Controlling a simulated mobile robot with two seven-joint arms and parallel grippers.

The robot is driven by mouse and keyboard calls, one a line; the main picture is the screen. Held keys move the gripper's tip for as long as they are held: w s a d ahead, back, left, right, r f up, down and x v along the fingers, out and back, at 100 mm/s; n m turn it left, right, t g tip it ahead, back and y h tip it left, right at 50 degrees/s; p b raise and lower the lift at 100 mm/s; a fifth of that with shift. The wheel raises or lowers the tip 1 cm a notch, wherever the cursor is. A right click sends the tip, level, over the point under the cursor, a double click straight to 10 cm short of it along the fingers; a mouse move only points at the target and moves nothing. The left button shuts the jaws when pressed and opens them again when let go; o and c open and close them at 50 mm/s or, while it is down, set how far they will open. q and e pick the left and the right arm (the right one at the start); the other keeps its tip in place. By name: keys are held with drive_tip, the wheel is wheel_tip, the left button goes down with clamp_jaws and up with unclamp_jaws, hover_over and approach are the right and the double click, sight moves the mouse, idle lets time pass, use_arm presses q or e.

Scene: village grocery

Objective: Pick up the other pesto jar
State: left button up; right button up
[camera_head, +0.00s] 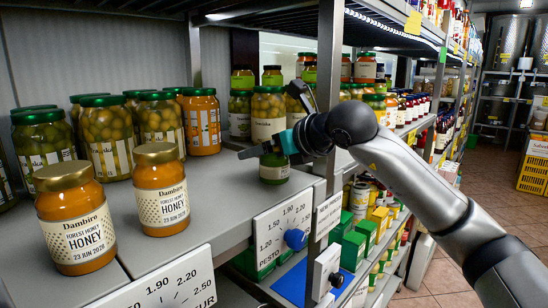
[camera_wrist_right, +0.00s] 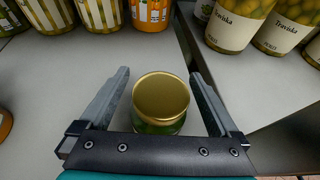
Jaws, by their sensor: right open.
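A small green pesto jar (camera_head: 274,173) stands upright on the grey shelf, close to its front edge. In the right wrist view its gold lid (camera_wrist_right: 161,98) lies between the two fingers of my right gripper (camera_wrist_right: 160,76). The gripper is open, with visible gaps between the jar and both fingers. In the head view my right gripper (camera_head: 272,142) reaches in from the right and hides the top of this jar. My left gripper is not in view.
Two honey jars (camera_head: 76,217) stand at the front left of the shelf. Green-lidded jars of olives (camera_head: 107,138) and an orange-filled jar (camera_head: 202,124) stand behind. Labelled olive jars (camera_head: 268,115) are just behind the gripper. Price strips (camera_head: 283,232) line the front edge.

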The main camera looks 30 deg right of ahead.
drive_tip(key=shift+w, duration=0.1)
clamp_jaws()
idle(0.8)
